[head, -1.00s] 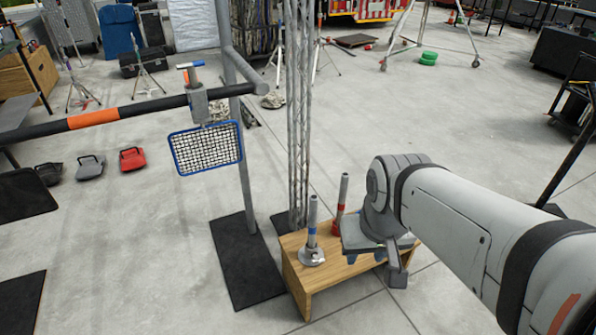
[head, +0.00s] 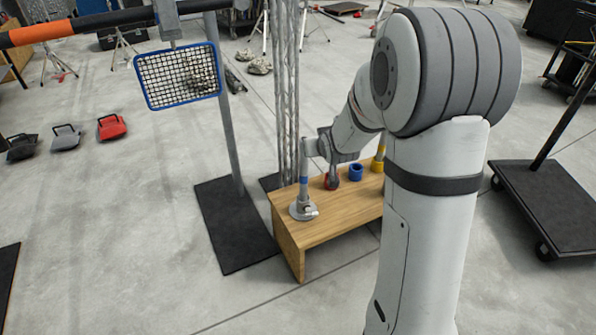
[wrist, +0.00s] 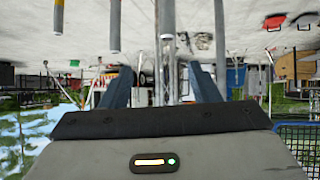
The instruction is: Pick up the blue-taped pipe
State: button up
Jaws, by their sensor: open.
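The blue-taped pipe (head: 304,183) stands upright on a round grey base at the left end of the wooden bench (head: 335,222). Its blue band shows, but its upper end meets my gripper (head: 315,147) in the picture. My gripper is at about the height of the pipe's top. I cannot tell whether they touch. In the wrist view, which is upside down, the two dark fingers of my gripper (wrist: 161,76) stand apart.
A metal truss (head: 287,110) stands behind the bench. A blue-framed mesh (head: 180,78) hangs at upper left. A black cart (head: 550,205) stands right.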

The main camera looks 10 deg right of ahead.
jog(key=w+f+t+y+b, duration=0.1)
jog(key=w+f+t+b, duration=0.5)
jog(key=f, duration=1)
jog(key=n+y+b, duration=0.1)
jog(key=y+b, duration=0.1)
jog(key=b, duration=0.5)
send_near(302, 172)
jog(key=shift+t, duration=0.4)
jog(key=w+f, duration=0.1)
jog(key=w, duration=0.1)
jog(key=w+f, duration=0.1)
jog(key=f, duration=0.1)
jog(key=w+f, duration=0.1)
jog(key=w, duration=0.1)
jog(key=shift+w+a+f, duration=0.25)
jog(key=shift+w+f, duration=0.15)
jog(key=shift+w, duration=0.1)
jog(key=w, duration=0.2)
jog(key=w+b, duration=0.1)
jog(key=w, duration=0.1)
jog(key=w+a+b, duration=0.1)
jog(key=w, duration=0.2)
jog(key=shift+w+r, duration=0.1)
jog(key=shift+r, duration=0.3)
jog(key=shift+d, duration=0.1)
grip_shut()
